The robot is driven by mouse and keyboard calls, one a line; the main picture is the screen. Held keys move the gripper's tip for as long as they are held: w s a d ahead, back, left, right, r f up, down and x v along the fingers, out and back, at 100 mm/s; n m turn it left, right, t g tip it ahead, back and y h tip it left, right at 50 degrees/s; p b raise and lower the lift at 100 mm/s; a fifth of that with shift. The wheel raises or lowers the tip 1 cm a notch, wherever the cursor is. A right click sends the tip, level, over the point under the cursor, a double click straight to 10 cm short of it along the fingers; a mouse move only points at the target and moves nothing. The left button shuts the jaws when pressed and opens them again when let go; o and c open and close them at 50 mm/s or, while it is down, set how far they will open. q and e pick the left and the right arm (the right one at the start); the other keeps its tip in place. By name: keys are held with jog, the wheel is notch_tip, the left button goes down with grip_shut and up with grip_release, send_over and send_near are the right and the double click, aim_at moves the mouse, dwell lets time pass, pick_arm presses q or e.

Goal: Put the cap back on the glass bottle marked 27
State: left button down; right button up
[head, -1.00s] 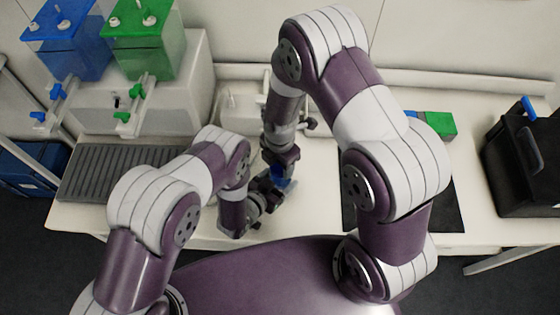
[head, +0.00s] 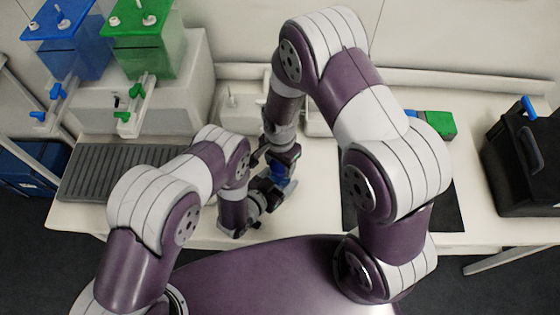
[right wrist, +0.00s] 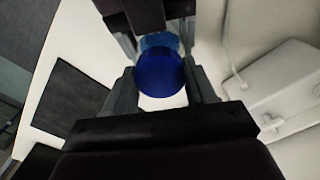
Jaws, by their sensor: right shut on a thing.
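The blue cap (right wrist: 160,74) sits between the fingertips of my right gripper (right wrist: 162,92), which is shut on it. The pale, clear glass bottle (right wrist: 160,42) shows just beyond the cap, between the fingers of my left gripper (right wrist: 155,30). The cap is in line with the bottle's end; I cannot tell whether it is seated. The number on the bottle is not visible. In the head view, my right gripper (head: 282,162) is close above my left gripper (head: 266,194), with a bit of blue between them, in front of the white bench.
A dark mat (head: 448,205) lies on the bench to the right, with a black case (head: 525,160) beyond it. A grey ribbed tray (head: 115,175) is at the left. Blue (head: 68,40) and green (head: 145,40) tanks stand behind it. White equipment (head: 240,112) is behind the grippers.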

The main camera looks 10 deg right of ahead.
jog(key=o, duration=1.2)
jog(key=shift+c, duration=0.2)
jog(key=shift+r, duration=2.3)
